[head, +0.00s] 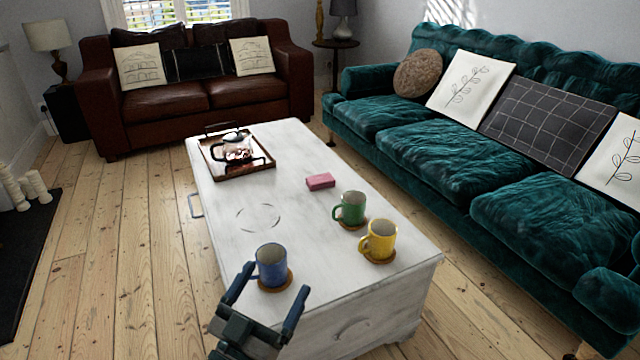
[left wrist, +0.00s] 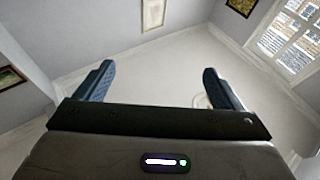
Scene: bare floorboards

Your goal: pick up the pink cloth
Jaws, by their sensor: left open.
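My left gripper (head: 268,290) is in the lower part of the head view, at the near end of the table. Its fingers are spread and nothing is between them. The cloth lies beyond it, up and to the right in the picture. In the left wrist view, the open fingers (left wrist: 158,88) point up at walls and ceiling, and no cloth shows there. My right gripper is not seen.
A blue mug (head: 271,266) on a coaster stands right by my left gripper. A green mug (head: 351,208) and a yellow mug (head: 379,240) stand right of the cloth. A tray (head: 262,168) with a glass pot is behind. A teal sofa (head: 430,160) flanks the table.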

